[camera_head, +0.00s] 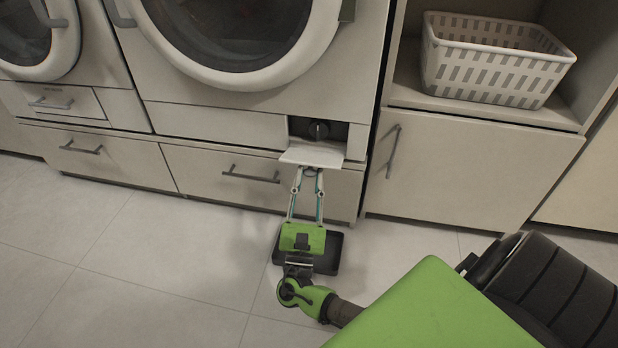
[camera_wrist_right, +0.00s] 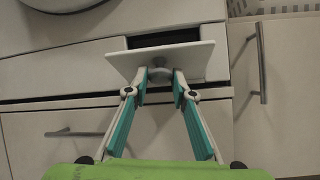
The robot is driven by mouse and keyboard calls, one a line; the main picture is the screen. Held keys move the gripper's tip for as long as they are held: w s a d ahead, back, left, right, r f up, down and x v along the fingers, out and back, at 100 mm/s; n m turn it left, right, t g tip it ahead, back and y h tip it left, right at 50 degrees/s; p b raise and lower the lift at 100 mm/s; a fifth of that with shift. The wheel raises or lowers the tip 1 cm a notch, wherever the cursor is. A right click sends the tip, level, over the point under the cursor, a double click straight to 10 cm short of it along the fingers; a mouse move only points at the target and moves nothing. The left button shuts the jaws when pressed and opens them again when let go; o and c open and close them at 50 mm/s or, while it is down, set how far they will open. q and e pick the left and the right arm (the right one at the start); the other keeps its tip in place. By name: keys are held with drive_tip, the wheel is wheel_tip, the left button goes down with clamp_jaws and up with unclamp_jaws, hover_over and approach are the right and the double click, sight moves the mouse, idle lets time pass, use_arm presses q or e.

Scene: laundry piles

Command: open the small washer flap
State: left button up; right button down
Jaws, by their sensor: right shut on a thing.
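The small washer flap (camera_head: 312,157) is folded down at the lower right of the right-hand washer (camera_head: 215,122). It sticks out from the front, and a dark recess with a round cap (camera_head: 318,130) shows above it. In the right wrist view the flap (camera_wrist_right: 165,55) is a pale plate with a small grey knob (camera_wrist_right: 160,73) on its near side. My right gripper (camera_head: 309,173) is below the flap, with its fingertips closed around the knob; it also shows in the right wrist view (camera_wrist_right: 160,80). My left gripper is out of view.
Below the washer is a drawer with a bar handle (camera_head: 250,175). To the right is a cabinet door with an upright handle (camera_head: 391,150), under a shelf holding a white basket (camera_head: 490,80). Another washer (camera_head: 40,50) stands at the left. The tiled floor (camera_head: 130,260) is clear.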

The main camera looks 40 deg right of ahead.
drive_tip(key=shift+d+f, duration=0.15)
drive_tip(key=shift+f, duration=0.2)
